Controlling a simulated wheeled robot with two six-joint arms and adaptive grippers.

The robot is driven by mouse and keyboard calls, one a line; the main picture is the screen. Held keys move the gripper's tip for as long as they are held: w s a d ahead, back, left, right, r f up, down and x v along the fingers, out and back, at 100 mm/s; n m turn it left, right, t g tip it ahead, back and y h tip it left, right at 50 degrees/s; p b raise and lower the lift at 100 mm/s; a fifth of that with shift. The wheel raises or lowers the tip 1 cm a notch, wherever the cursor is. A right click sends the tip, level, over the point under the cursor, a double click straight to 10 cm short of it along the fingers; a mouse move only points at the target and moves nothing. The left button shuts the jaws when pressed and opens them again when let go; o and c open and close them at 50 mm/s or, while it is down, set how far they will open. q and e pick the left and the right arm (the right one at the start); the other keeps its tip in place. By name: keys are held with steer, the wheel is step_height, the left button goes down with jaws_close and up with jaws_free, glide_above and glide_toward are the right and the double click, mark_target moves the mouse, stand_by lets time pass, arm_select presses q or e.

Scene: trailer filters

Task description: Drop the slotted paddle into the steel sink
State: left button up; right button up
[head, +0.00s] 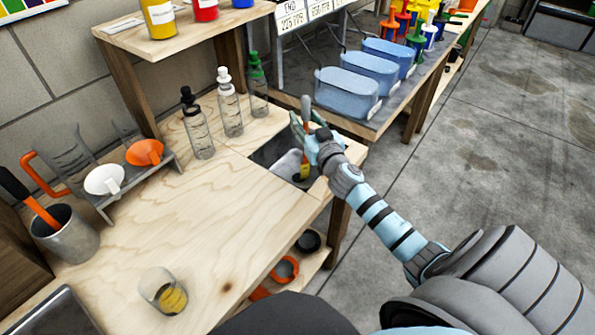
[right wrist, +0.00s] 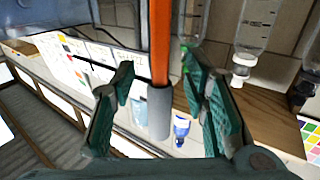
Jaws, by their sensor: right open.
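An orange-handled tool, which looks like the slotted paddle (head: 306,104), is upright at the steel sink (head: 271,152) set into the bench's right end. Its lower end hangs over or inside the basin; I cannot tell whether it touches the bottom. My right gripper (head: 312,133) is above the sink's right side. In the right wrist view, the gripper (right wrist: 160,100) has its fingers apart, with the paddle's orange handle and grey collar (right wrist: 159,105) between them and a gap visible beside it. My left gripper is out of view.
Several bottles (head: 198,130) stand left of the sink. A rack with funnels (head: 145,152), a grey cup (head: 66,233) with another orange-handled tool, and a glass jar (head: 163,291) are on the bench. Blue bins (head: 347,92) stand behind my gripper. The bench's middle is clear.

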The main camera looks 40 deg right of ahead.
steer(key=v, duration=1.2)
